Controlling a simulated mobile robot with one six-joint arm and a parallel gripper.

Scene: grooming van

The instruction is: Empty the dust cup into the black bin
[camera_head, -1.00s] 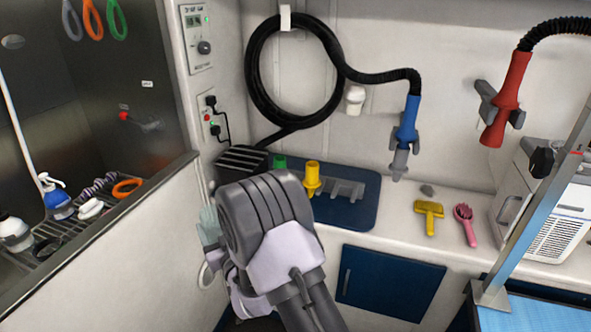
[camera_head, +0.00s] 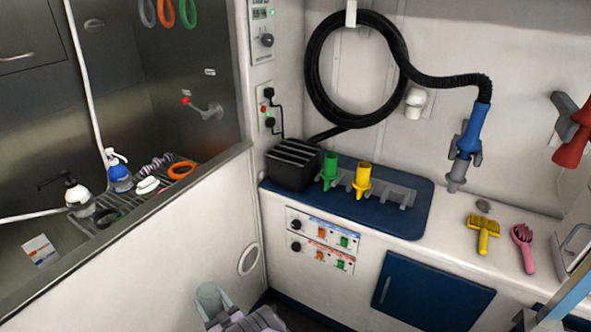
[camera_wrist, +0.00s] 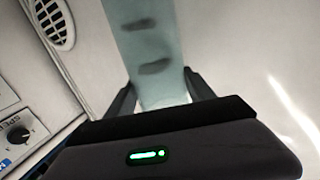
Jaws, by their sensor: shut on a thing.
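The dust cup (camera_wrist: 155,50) is a pale teal, see-through cup with dark smudges inside. In the wrist view it stands between the two dark fingers of my gripper (camera_wrist: 160,88), which is shut on it. In the head view the cup (camera_head: 211,298) shows at the bottom edge, below the control panel and in front of the white wall. Most of my gripper (camera_head: 222,314) is cut off by the frame there.
A black slotted box (camera_head: 293,165) stands at the counter's left end. A blue mat (camera_head: 415,215) holds green (camera_head: 330,168) and yellow (camera_head: 363,178) nozzles. A yellow brush (camera_head: 483,236) and a pink brush (camera_head: 524,246) lie right. A low wall (camera_head: 160,232) borders the tub.

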